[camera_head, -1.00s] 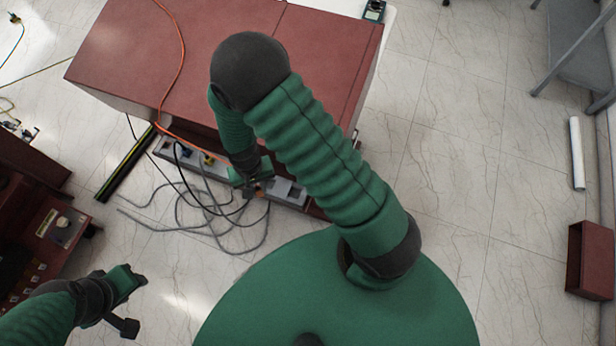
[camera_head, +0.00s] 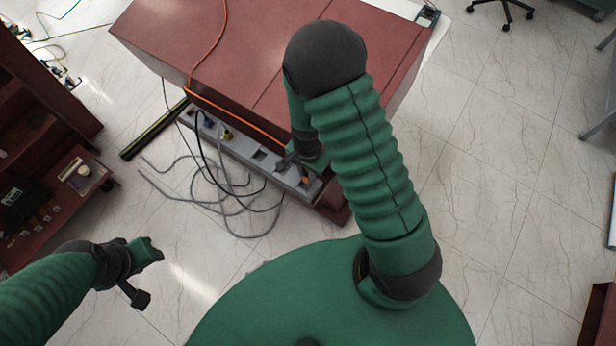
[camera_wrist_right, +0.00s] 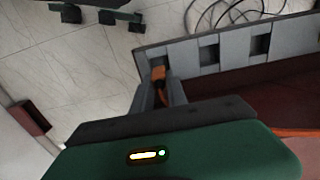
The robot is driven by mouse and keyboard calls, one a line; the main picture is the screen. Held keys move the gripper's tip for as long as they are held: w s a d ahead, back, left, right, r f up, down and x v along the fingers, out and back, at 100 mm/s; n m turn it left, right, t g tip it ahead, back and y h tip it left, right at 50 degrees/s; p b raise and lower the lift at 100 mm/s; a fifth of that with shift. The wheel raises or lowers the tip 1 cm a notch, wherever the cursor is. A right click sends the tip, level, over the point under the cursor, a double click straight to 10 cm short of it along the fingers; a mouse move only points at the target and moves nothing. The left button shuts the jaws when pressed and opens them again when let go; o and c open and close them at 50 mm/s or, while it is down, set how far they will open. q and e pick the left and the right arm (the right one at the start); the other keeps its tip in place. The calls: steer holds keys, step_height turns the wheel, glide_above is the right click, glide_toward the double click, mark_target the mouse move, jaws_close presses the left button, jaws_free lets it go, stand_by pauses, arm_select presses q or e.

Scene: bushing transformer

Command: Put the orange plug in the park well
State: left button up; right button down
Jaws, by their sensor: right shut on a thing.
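The orange plug (camera_head: 305,180) is at the right end of the grey panel (camera_head: 240,147) on the front of the red cabinet. My right gripper (camera_head: 297,163) is shut on it. In the right wrist view the plug (camera_wrist_right: 160,74) shows between the fingertips, against the panel's end section. I cannot tell how far it sits in a well there. Empty dark square wells (camera_wrist_right: 208,55) lie beside it along the panel. The task's park well is not labelled in view. My left gripper (camera_head: 146,272) is at the lower left, fingers apart and empty, over the floor.
The red cabinet (camera_head: 262,60) carries an orange cable across its top. Grey and black cables (camera_head: 225,200) lie looped on the floor before the panel. A dark red bench (camera_head: 60,195) stands at the left.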

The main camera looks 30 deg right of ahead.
mark_target(306, 180)
step_height(306, 180, down, 3)
steer(key=shift+r, duration=0.1)
steer(key=shift+a+f, duration=0.15)
steer(key=shift+f, duration=0.2)
steer(key=shift+a, duration=0.25)
steer(key=c, duration=1.3)
jaws_free()
steer(key=shift+d, duration=0.3)
steer(key=shift+f, duration=0.1)
steer(key=shift+a, duration=0.15)
